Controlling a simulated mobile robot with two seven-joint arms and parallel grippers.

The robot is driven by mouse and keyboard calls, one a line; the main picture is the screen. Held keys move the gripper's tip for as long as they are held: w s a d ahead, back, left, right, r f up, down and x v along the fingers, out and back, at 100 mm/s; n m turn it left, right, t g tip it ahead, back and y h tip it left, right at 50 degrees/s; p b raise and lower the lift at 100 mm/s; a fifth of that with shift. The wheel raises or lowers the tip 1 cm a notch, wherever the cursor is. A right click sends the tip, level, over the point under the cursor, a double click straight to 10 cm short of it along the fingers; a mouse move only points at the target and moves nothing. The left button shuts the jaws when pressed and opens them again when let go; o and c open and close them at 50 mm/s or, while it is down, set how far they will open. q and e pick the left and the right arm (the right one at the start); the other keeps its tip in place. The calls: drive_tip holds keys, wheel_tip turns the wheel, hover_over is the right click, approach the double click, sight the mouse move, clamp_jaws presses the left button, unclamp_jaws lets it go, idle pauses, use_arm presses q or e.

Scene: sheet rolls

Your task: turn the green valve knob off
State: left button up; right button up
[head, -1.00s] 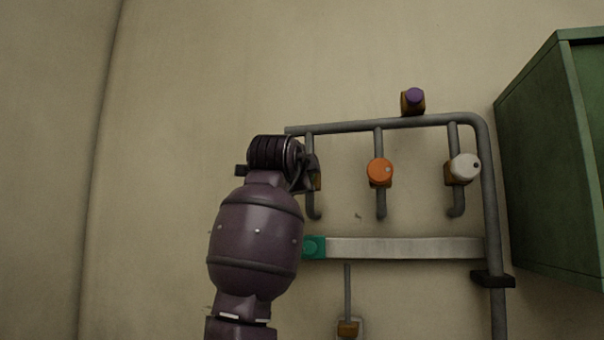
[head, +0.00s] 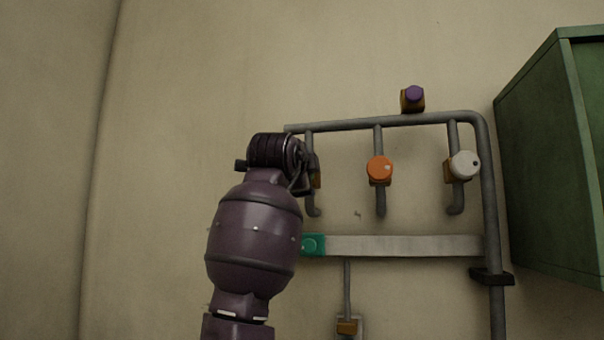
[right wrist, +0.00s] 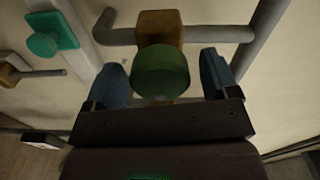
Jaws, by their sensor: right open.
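The green valve knob (right wrist: 160,74) is a round dark green cap on an orange-brown valve body (right wrist: 160,27), set on a grey pipe. My right gripper (right wrist: 164,72) is open, with one blue finger on each side of the knob. Small gaps seem to show between fingers and knob, so I see no grip on it. In the head view my right arm's wrist hides the green knob at the left branch pipe, and the fingers are mostly hidden there. My left gripper is in neither view.
An orange knob (head: 380,169) and a white knob (head: 464,165) sit on branch pipes to the right. A purple knob (head: 414,94) tops the upper pipe. A teal button (right wrist: 43,45) is on a plate below. A green cabinet (head: 545,160) stands at right.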

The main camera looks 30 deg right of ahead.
drive_tip(key=shift+a, duration=0.1)
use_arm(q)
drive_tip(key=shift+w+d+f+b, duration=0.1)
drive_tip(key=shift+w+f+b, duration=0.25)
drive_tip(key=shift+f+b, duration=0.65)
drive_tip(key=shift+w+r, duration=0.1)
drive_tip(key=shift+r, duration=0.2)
use_arm(e)
drive_tip(key=v, duration=1)
drive_tip(key=shift+s+a, duration=0.2)
drive_tip(key=shift+s, duration=0.05)
drive_tip(key=shift+w, duration=0.1)
